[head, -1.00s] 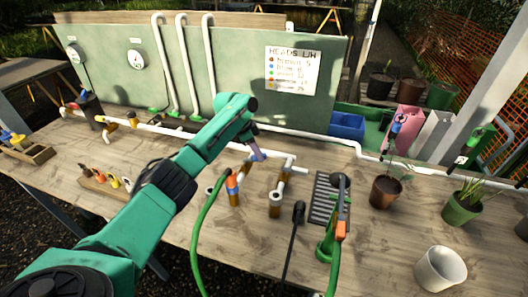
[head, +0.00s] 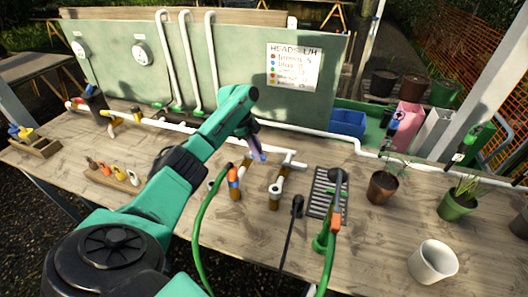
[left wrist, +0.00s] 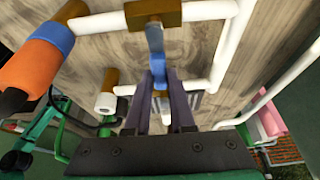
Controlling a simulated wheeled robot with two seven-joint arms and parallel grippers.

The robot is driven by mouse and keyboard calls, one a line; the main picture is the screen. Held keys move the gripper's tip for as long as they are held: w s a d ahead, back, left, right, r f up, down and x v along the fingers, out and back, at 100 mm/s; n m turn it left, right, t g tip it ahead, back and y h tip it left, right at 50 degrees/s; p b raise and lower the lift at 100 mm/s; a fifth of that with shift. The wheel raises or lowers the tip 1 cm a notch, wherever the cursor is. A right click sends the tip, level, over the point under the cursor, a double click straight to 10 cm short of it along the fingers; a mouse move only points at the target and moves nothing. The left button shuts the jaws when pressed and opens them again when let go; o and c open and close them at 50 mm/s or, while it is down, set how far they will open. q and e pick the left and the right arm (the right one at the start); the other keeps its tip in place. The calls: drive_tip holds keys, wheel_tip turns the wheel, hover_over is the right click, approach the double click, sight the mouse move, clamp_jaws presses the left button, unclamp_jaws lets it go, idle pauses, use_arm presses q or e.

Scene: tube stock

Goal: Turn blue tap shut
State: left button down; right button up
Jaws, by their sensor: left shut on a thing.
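The blue tap shows in the left wrist view as a blue lever (left wrist: 154,42) below a brown wooden block (left wrist: 153,13) on white pipe. My left gripper (left wrist: 157,85) has its two dark purple fingers on either side of the lever's end, shut on it. In the head view my left gripper (head: 257,146) reaches down to the white pipe on the bench, and its fingers and arm hide much of the tap. My right gripper is not in view.
An orange and blue hose connector (head: 233,177) with a green hose (head: 197,225) stands left of and nearer than the gripper. A brown-based pipe stub (head: 275,192) and a dark grate (head: 322,207) are to the right. The front of the bench (head: 390,240) has bare wood.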

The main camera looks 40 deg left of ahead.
use_arm(q)
drive_tip(key=c, duration=0.8)
unclamp_jaws()
drive_tip(key=shift+o, duration=0.2)
drive_tip(key=b+v, duration=0.2)
drive_tip(key=v, duration=1.2)
drive_tip(key=shift+r, duration=0.3)
